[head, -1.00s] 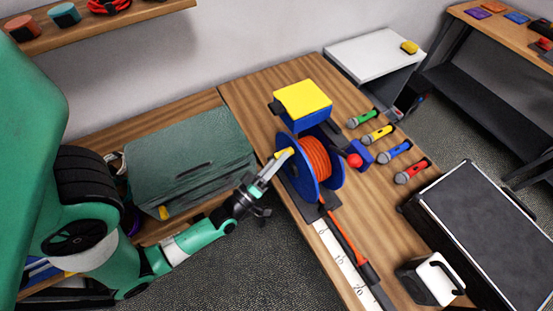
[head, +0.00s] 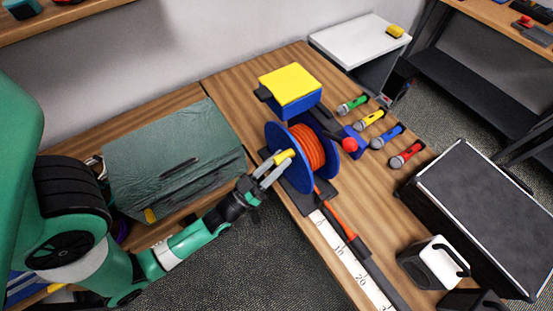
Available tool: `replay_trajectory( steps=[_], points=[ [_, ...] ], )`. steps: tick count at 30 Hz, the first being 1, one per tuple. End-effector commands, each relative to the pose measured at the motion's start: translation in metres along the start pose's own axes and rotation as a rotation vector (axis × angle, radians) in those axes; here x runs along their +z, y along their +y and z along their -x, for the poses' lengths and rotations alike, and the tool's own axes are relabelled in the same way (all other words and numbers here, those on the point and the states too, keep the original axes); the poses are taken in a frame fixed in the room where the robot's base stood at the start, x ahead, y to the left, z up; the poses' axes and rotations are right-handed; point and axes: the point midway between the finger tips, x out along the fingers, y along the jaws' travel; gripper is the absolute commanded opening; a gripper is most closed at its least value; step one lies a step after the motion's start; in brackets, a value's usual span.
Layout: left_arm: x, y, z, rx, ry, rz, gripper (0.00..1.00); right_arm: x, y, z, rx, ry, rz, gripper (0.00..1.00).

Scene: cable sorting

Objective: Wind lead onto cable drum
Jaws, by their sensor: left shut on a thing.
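The cable drum (head: 275,139) has blue flanges and stands on a dark base on the wooden bench. Orange lead (head: 311,149) is wound around its core. A stretch of orange-red lead (head: 336,216) runs from the drum toward the front, beside a white numbered scale (head: 343,262). A yellow crank handle (head: 286,155) sticks out from the drum's left side. My left gripper (head: 278,164) is shut on this handle from the left. Its fingertips partly hide the handle. My right gripper is not in view.
A blue box with a yellow top (head: 291,83) stands behind the drum. A red-knobbed blue device (head: 354,141) and several coloured microphones (head: 388,137) lie to the right. A green covered box (head: 172,153) is at left.

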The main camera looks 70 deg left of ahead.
Motion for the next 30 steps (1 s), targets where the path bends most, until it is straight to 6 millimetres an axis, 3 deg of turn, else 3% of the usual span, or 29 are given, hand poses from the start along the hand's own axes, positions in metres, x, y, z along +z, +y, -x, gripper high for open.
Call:
replay_trajectory(
  steps=[11, 12, 17, 26, 30],
  points=[
    [0.000, 0.000, 0.000, 0.001, -0.001, -0.004, 0.00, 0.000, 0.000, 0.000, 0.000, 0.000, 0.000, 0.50],
    [0.000, 0.000, 0.000, 0.001, -0.001, -0.004, 0.36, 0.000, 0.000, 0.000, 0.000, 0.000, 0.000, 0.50],
    [0.000, 0.000, 0.000, 0.001, -0.001, -0.004, 0.62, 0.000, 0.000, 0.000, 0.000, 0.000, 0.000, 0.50],
    [0.001, 0.000, 0.002, 0.001, -0.001, -0.003, 0.62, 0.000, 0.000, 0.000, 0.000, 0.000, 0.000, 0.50],
    [0.002, 0.000, 0.018, 0.000, -0.004, -0.003, 0.62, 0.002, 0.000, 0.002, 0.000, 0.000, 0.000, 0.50]
  ],
)
